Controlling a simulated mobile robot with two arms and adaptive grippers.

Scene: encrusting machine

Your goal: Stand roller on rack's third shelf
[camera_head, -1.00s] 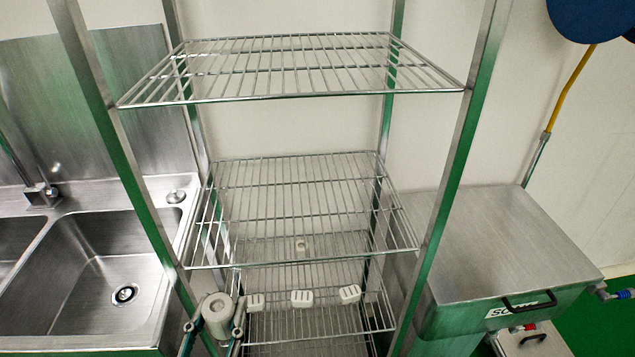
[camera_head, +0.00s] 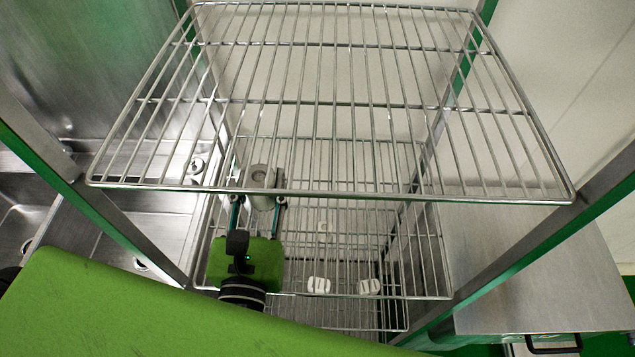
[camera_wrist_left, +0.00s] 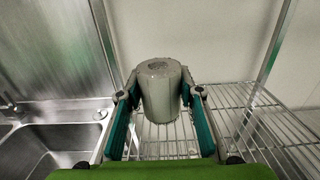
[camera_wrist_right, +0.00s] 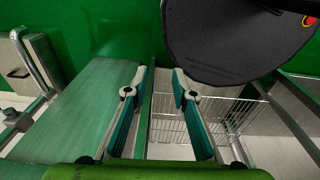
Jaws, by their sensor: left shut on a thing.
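The roller (camera_head: 263,177) is a pale grey cylinder with a round hole in its top end, held upright. My left gripper (camera_head: 258,202) is shut on it, with one finger on each side. In the head view they show beneath the wires of the rack's uppermost visible shelf (camera_head: 330,104), at the left part of the wire shelf below it (camera_head: 370,160). The left wrist view shows the roller (camera_wrist_left: 161,90) over shelf wires; whether its base touches them I cannot tell. My right gripper (camera_wrist_right: 160,93) is open and empty, seen only in the right wrist view.
Small white pieces (camera_head: 318,285) sit on a lower shelf. A steel sink (camera_head: 20,225) is left of the rack and a steel box (camera_head: 530,260) is right. Rack posts (camera_head: 550,250) flank the shelves. The shelf right of the roller looks clear.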

